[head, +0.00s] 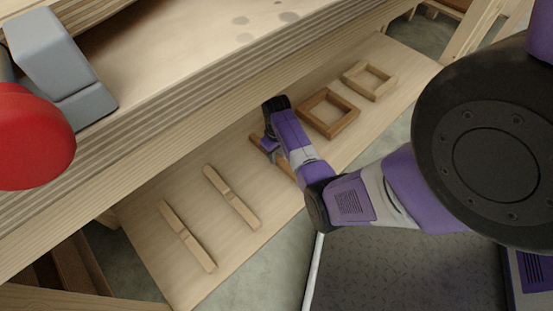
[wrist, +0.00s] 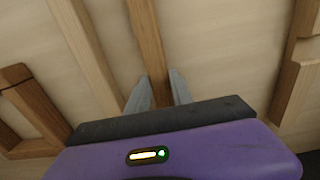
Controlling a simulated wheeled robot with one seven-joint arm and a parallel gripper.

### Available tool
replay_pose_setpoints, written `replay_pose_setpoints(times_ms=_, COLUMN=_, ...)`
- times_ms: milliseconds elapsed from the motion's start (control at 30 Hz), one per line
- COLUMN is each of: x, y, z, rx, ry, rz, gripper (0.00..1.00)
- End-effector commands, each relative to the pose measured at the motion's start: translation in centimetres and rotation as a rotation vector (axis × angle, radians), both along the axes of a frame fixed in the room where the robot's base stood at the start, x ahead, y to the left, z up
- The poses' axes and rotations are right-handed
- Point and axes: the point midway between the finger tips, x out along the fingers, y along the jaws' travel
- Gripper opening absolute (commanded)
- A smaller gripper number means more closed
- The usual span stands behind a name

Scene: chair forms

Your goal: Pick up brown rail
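The brown rail (head: 284,163) is a narrow wooden bar at the middle of the low pale board in the head view, partly hidden by my gripper (head: 268,144). In the wrist view the brown rail (wrist: 147,35) runs from the top edge down between the two grey fingers of my gripper (wrist: 160,85). The fingers stand close together with the rail filling the space between them, so my gripper looks shut on it. I cannot tell whether the rail is clear of the board.
Two pale rails (head: 232,197) (head: 187,236) lie left of my gripper on the low board (head: 150,262). A brown square frame (head: 328,113) and a paler one (head: 370,80) lie to the right. A thick wooden bench top (head: 185,65) overhangs behind, with a red and grey object (head: 60,65).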

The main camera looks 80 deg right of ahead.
Motion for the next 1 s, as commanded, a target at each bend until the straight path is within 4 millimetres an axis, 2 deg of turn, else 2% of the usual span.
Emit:
replay_pose_setpoints(times_ms=67, x=0.0, y=0.0, z=0.0, rx=0.000, ry=0.000, rz=0.000, gripper=0.00)
replay_pose_setpoints(times_ms=400, x=0.0, y=0.0, z=0.1, rx=-0.001, ry=-0.001, rz=0.000, gripper=0.00)
replay_pose_setpoints(times_ms=567, x=0.1, y=0.0, z=1.1, rx=-0.002, ry=-0.001, rz=0.000, gripper=0.00)
replay_pose_setpoints(times_ms=767, x=0.1, y=-0.1, z=4.3, rx=-0.002, ry=-0.002, rz=0.001, gripper=0.00)
replay_pose_setpoints(times_ms=1000, x=0.1, y=-0.1, z=10.9, rx=-0.003, ry=-0.003, rz=0.001, gripper=0.00)
